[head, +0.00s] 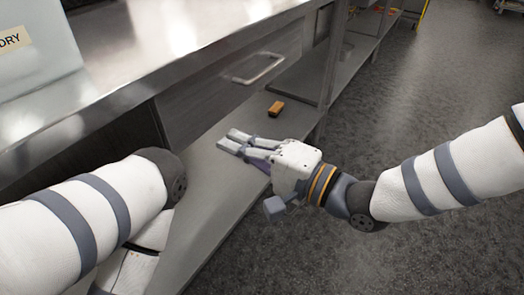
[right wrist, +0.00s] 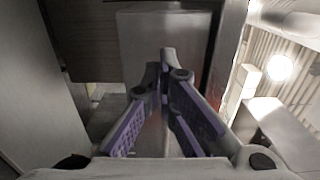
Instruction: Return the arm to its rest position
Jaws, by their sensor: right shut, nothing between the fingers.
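My right gripper (head: 229,142) reaches in from the right in the head view, over the low metal shelf (head: 195,222). Its fingers point left toward the cabinet. In the right wrist view the fingers (right wrist: 167,62) meet at their tips, with nothing between them. My left arm (head: 90,215) comes in from the left and bends back at the elbow; its gripper is outside the picture.
A small orange-brown block (head: 276,108) lies on the shelf just beyond my right gripper. A drawer with a metal handle (head: 260,69) is above it, under the steel counter (head: 150,50). The grey floor (head: 430,90) to the right is open.

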